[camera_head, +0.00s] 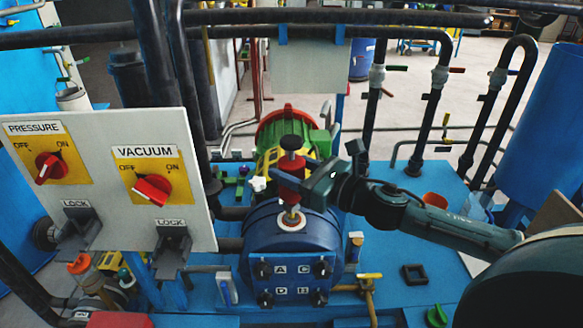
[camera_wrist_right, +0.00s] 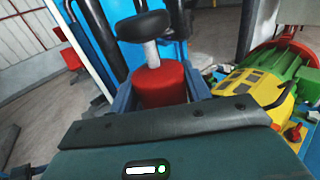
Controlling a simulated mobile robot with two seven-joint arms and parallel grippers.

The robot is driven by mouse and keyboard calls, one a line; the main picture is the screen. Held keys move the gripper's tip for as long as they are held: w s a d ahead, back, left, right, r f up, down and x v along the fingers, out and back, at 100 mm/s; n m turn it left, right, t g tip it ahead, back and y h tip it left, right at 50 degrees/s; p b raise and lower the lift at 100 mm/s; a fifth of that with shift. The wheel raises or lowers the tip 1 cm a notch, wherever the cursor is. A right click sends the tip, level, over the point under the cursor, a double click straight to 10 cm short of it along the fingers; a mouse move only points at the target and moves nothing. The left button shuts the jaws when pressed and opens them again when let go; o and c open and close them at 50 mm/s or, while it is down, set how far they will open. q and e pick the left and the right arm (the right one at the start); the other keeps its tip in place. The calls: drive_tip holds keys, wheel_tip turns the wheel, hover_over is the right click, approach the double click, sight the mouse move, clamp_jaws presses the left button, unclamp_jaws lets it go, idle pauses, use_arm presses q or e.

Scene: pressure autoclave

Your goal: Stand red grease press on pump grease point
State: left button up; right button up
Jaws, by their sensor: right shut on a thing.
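The red grease press (camera_head: 291,167) is upright, with a black knob on top and a narrow lower end. My right gripper (camera_head: 293,183) is shut around its red body, coming from the right. The press stands above the blue pump housing (camera_head: 262,232), over a pale ring with a red centre, which looks like the grease point (camera_head: 291,222). The press tip is at or just above this ring; I cannot tell whether they touch. In the right wrist view, the red press (camera_wrist_right: 160,84) is between the fingers, with its black knob and pale stem above. My left gripper is not in view.
A panel with PRESSURE and VACUUM switches (camera_head: 110,170) stands close on the left. A yellow, green and red motor (camera_head: 285,125) is behind the press. Black pipes (camera_head: 440,75) rise at the back right. A black square ring (camera_head: 414,275) lies on the blue deck.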

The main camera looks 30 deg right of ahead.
use_arm(q)
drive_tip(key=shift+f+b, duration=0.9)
drive_tip(key=shift+b, duration=0.15)
use_arm(e)
drive_tip(key=shift+f, duration=1.25)
drive_tip(key=o, duration=1.2)
drive_tip(key=shift+o, duration=0.9)
drive_tip(key=shift+f, duration=0.1)
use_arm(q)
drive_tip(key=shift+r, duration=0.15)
use_arm(e)
drive_tip(key=shift+s+d+f+b, duration=0.2)
drive_tip(key=shift+s+d+b, duration=0.15)
drive_tip(key=shift+s, duration=0.25)
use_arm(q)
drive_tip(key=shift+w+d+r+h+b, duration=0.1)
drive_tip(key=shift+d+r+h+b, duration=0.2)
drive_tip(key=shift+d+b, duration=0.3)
use_arm(e)
drive_tip(key=v, duration=1.1)
drive_tip(key=shift+s+d+r, duration=0.15)
drive_tip(key=shift+s+r, duration=0.1)
drive_tip(key=shift+s, duration=0.1)
